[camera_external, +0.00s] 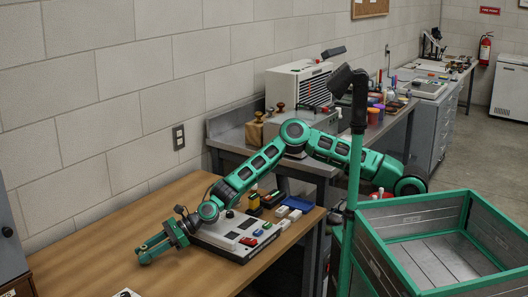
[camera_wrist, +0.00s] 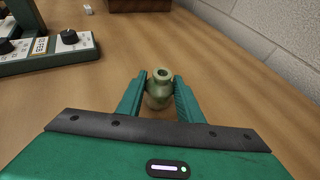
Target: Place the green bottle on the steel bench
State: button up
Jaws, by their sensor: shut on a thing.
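The green bottle (camera_wrist: 159,92), small and pale olive with a narrow neck and dark mouth, stands between my fingertips in the wrist view. My gripper (camera_wrist: 160,95) is shut on it, one finger on each side. The wooden table's surface lies below the bottle; I cannot tell whether the two touch. In the external view my gripper (camera_external: 146,252) is low over the wooden table's left part, and the bottle cannot be made out there. The steel bench (camera_external: 229,141) stands behind and to the right, against the wall, beyond my arm.
The wooden table (camera_external: 105,257) holds a control box (camera_external: 217,236) and small coloured items right of my gripper. The steel bench carries a large white unit (camera_external: 295,84), stamps and several pots. A green-framed crate (camera_external: 400,215) is at right. Bare wood surrounds the bottle.

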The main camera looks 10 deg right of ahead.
aim_at(148, 250)
jog(key=shift+f, duration=0.35)
jog(key=shift+f, duration=0.15)
jog(key=o, duration=1.2)
jog(key=shift+o, duration=0.2)
jog(key=v, duration=0.2)
jog(key=r+v, duration=0.1)
jog(key=v, duration=0.2)
jog(key=shift+d+r, duration=0.1)
notch_tip(148, 250, up, 5)
jog(key=shift+r, duration=0.55)
jog(key=c, duration=0.3)
